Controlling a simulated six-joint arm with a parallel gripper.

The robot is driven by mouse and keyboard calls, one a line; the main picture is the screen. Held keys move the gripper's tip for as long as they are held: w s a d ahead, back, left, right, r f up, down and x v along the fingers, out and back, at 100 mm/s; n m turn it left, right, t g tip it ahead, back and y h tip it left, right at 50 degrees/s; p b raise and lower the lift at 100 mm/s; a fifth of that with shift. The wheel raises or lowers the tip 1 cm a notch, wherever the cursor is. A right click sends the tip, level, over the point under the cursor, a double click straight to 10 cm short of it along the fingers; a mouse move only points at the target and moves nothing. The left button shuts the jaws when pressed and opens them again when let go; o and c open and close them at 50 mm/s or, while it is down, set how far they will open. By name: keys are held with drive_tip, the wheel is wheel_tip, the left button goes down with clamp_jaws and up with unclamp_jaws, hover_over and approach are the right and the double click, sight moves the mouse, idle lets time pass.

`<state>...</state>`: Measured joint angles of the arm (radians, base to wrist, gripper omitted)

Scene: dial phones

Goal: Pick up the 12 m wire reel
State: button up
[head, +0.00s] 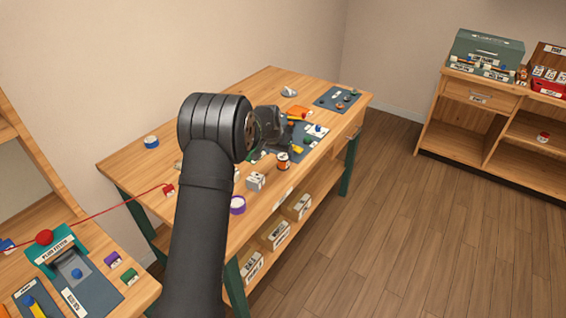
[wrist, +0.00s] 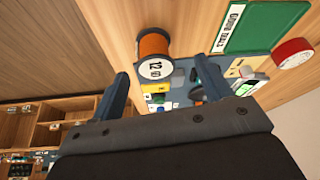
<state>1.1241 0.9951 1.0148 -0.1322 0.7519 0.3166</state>
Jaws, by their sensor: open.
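In the head view, a small orange and dark reel (head: 283,160) that appears to be the same one stands near the bench's front edge, just below my gripper (head: 272,128). In the wrist view my gripper (wrist: 163,80) is open, with nothing between its fingers. The reel is apart from both fingers.
A green board (wrist: 262,22) and red roll (wrist: 293,53) lie near the reel. A red wire (head: 110,208) runs at left.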

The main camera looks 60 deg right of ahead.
sight(283, 157)
drive_tip(key=x, duration=0.5)
drive_tip(key=shift+s+d+r, duration=0.1)
drive_tip(key=shift+s+d, duration=0.2)
drive_tip(key=c, duration=1)
drive_tip(key=shift+c, duration=0.6)
drive_tip(key=shift+r, duration=0.15)
